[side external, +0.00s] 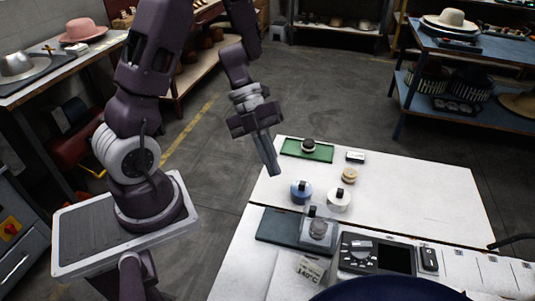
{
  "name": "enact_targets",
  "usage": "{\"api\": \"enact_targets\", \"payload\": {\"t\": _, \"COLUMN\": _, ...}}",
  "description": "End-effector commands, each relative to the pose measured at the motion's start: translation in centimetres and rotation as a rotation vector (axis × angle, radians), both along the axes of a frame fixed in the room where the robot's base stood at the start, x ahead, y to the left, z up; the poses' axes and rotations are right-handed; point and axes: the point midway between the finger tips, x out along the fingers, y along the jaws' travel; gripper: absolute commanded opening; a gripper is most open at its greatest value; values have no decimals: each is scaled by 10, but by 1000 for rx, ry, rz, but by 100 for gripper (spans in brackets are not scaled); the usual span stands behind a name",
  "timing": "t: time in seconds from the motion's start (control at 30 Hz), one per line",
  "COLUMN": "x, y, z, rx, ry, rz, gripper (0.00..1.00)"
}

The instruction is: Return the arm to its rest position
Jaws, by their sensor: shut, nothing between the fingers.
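My arm is bent, with the upper links partly cut off by the top of the picture.
On the table are a green mat (291,147) with a dark-knobbed object, a blue round piece (301,192), a white round piece (339,200) and a control panel (376,255). Shelves with hats (449,19) stand behind. The floor between is clear.

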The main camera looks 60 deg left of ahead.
Motion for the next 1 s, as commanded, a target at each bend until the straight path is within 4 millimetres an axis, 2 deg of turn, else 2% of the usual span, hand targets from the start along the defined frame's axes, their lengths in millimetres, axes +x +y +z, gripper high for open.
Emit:
{"api": "enact_targets", "payload": {"t": 0.17, "x": 1, "y": 12, "z": 17, "rx": 5, "ry": -9, "rz": 10, "gripper": 0}}
{"api": "enact_targets", "payload": {"t": 0.27, "x": 33, "y": 12, "z": 34, "rx": 53, "ry": -120, "rz": 143, "gripper": 0}}
{"api": "enact_targets", "payload": {"t": 0.33, "x": 77, "y": 18, "z": 66, "rx": 109, "ry": -276, "rz": 386, "gripper": 0}}
{"api": "enact_targets", "payload": {"t": 0.37, "x": 95, "y": 24, "z": 87, "rx": 130, "ry": -348, "rz": 526, "gripper": 0}}
{"api": "enact_targets", "payload": {"t": 0.4, "x": 110, "y": 35, "z": 118, "rx": 140, "ry": -425, "rz": 728, "gripper": 0}}
{"api": "enact_targets", "payload": {"t": 0.47, "x": 111, "y": 52, "z": 158, "rx": 125, "ry": -486, "rz": 1034, "gripper": 0}}
{"api": "enact_targets", "payload": {"t": 0.5, "x": 100, "y": 62, "z": 180, "rx": 96, "ry": -488, "rz": 1232, "gripper": 0}}
{"api": "enact_targets", "payload": {"t": 0.57, "x": 68, "y": 69, "z": 199, "rx": 28, "ry": -427, "rz": 1515, "gripper": 0}}
{"api": "enact_targets", "payload": {"t": 0.63, "x": 19, "y": 60, "z": 202, "rx": -70, "ry": -261, "rz": 1787, "gripper": 0}}
{"api": "enact_targets", "payload": {"t": 0.7, "x": -30, "y": 35, "z": 193, "rx": -159, "ry": -34, "rz": 1967, "gripper": 0}}
{"api": "enact_targets", "payload": {"t": 0.8, "x": -80, "y": -4, "z": 183, "rx": -230, "ry": 245, "rz": 2069, "gripper": 0}}
{"api": "enact_targets", "payload": {"t": 0.83, "x": -90, "y": -13, "z": 181, "rx": -241, "ry": 303, "rz": 2080, "gripper": 0}}
{"api": "enact_targets", "payload": {"t": 0.9, "x": -106, "y": -29, "z": 178, "rx": -254, "ry": 405, "rz": 2091, "gripper": 0}}
{"api": "enact_targets", "payload": {"t": 1.0, "x": -115, "y": -38, "z": 177, "rx": -261, "ry": 463, "rz": 2094, "gripper": 0}}
